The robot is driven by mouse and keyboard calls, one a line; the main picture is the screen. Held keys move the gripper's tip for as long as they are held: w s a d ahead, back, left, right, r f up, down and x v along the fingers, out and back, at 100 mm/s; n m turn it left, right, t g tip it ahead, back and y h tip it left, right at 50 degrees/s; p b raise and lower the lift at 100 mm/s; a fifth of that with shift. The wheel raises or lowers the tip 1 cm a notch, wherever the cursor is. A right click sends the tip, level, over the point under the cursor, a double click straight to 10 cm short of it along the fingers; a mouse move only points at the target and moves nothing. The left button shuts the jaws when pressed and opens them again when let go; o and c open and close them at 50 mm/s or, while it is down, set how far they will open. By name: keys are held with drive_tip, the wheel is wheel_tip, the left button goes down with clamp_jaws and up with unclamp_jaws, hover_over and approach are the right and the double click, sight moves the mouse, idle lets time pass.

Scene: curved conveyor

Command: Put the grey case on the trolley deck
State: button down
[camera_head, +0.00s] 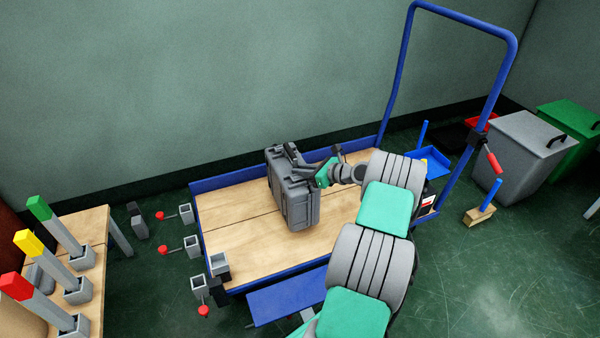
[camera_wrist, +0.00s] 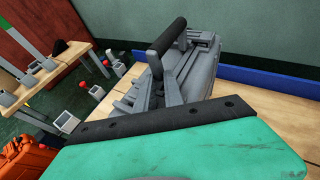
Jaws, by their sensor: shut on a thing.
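The grey case (camera_head: 292,192) is upright over the wooden trolley deck (camera_head: 235,219), near its middle. Its lower edge looks close to the boards; I cannot tell whether it touches them. My gripper (camera_head: 312,170) is at the case's upper right side, shut on its handle. In the wrist view the grey case (camera_wrist: 190,73) fills the upper middle, with its dark handle (camera_wrist: 166,38) standing up; the green hand housing hides its lower part. The trolley deck (camera_wrist: 262,104) shows beside it.
A blue rim (camera_head: 226,178) edges the deck, and a tall blue push handle (camera_head: 400,60) rises at the right. Grey posts with red knobs (camera_head: 188,212) stand left of the deck. A bench (camera_head: 97,222) with coloured posts is far left. Grey (camera_head: 520,150) and green bins stand right.

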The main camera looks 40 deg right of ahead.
wheel_tip(320, 180, down, 2)
drive_tip(key=shift+f+b, duration=0.1)
drive_tip(key=shift+b, duration=0.35)
drive_tip(key=c, duration=1.9)
unclamp_jaws()
drive_tip(key=shift+s+f, duration=0.1)
drive_tip(key=o, duration=0.4)
drive_tip(key=shift+o, duration=0.2)
